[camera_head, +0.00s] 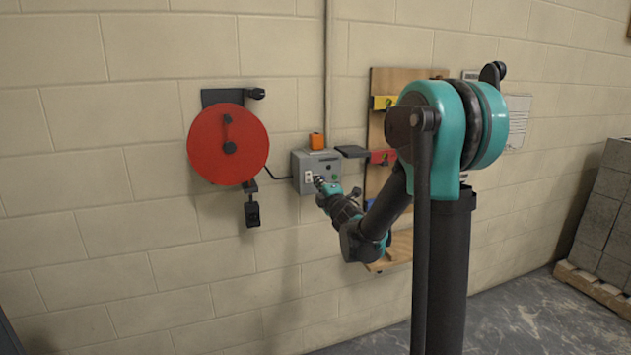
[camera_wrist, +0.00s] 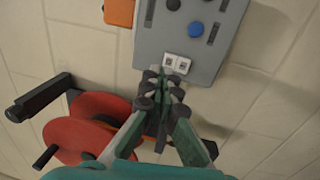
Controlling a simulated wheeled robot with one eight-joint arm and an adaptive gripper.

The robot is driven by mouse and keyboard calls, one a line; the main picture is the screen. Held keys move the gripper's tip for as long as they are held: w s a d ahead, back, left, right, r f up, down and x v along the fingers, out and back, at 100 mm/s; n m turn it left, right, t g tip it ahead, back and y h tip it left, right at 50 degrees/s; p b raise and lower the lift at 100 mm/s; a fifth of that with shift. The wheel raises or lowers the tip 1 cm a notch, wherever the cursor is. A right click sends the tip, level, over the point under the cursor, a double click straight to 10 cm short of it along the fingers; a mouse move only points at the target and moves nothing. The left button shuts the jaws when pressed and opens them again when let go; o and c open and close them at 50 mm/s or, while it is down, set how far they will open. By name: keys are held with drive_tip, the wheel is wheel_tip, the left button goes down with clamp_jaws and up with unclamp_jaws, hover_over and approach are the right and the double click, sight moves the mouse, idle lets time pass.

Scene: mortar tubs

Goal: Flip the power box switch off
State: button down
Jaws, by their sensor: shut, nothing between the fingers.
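The power box (camera_head: 301,166) is a grey box on the block wall, left of my arm in the head view. In the wrist view the power box (camera_wrist: 222,58) fills the upper middle, with a blue knob, dark buttons and slots. A small white switch pair (camera_wrist: 176,64) sits on its face near the edge closest to my fingers. My gripper (camera_head: 322,184) is shut and empty at the front of the box. In the wrist view its fingertips (camera_wrist: 165,80) are together just below the white switches. I cannot tell whether they touch the box. The switch position is too small to read.
A red cable reel (camera_head: 228,145) hangs on the wall to the left and also shows in the wrist view (camera_wrist: 95,125). An orange object (camera_head: 316,141) sits on top of the box. A wooden board (camera_head: 378,130) with coloured items is to the right. Grey blocks (camera_head: 606,205) stand far right.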

drive_tip(key=r+v, duration=0.2)
drive_tip(key=v, duration=0.5)
drive_tip(key=shift+s+d, duration=0.15)
drive_tip(key=shift+s, duration=0.35)
drive_tip(key=shift+f, duration=0.1)
drive_tip(key=s+d+f+m+g+h, duration=0.6)
drive_tip(key=s+d+f+m+h, duration=0.3)
drive_tip(key=s+d+f+m, duration=0.45)
drive_tip(key=s+f+m+g+y, duration=0.1)
drive_tip(key=s+f+m+g, duration=0.3)
drive_tip(key=s+f, duration=0.3)
drive_tip(key=s+a+f+m+g+y, duration=0.1)
drive_tip(key=s+f+m+g, duration=0.3)
drive_tip(key=s, duration=0.7)
wheel_tip(320, 180, down, 3)
drive_tip(key=shift+a+r+y, duration=0.1)
drive_tip(key=shift+a+y, duration=0.2)
drive_tip(key=shift+y, duration=0.2)
